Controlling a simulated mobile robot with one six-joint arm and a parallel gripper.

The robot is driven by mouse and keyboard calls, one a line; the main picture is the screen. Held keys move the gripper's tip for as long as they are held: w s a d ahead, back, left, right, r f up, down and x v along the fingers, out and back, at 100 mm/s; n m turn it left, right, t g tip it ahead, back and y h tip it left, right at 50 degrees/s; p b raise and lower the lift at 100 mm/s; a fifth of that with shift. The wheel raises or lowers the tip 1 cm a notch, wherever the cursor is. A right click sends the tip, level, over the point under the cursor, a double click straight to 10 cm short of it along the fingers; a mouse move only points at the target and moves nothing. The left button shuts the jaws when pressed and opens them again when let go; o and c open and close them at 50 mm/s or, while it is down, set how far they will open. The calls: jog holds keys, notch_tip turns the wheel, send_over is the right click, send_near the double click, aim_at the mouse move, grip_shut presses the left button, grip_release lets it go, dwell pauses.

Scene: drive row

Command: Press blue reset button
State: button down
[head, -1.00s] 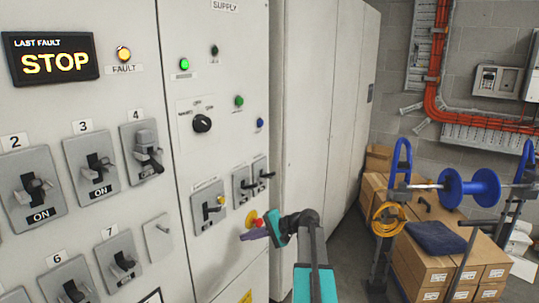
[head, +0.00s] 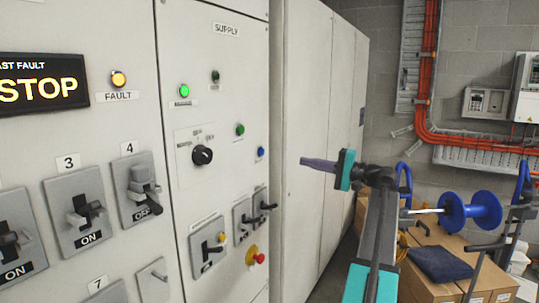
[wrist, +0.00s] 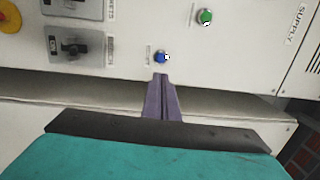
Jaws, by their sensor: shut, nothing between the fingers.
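The small round blue button (head: 261,152) is on the grey supply panel, below and right of a green button (head: 240,130). My gripper (head: 303,161) is to the right of the blue button in the head view, pointing left toward the panel. Its purple fingers are together and empty. In the wrist view the blue button (wrist: 161,57) sits just beyond the fingertips (wrist: 160,76), with a narrow strip of panel showing between. The fingers look apart from the button. The green button also shows in the wrist view (wrist: 205,17).
A black rotary selector (head: 202,155) is left of the blue button. Lever switches (head: 243,221) and a red emergency stop (head: 259,258) on yellow are below. A STOP display (head: 40,83) and an amber fault lamp (head: 119,79) are at upper left. Boxes and a blue reel (head: 470,212) stand at right.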

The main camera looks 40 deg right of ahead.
jog(key=shift+w+r, duration=0.1)
jog(key=shift+w, duration=0.05)
jog(key=p, duration=0.3)
send_near(263, 152)
jog(key=x, duration=0.5)
jog(key=shift+w, duration=0.15)
jog(key=shift+w+a, duration=0.1)
jog(key=shift+w, duration=0.4)
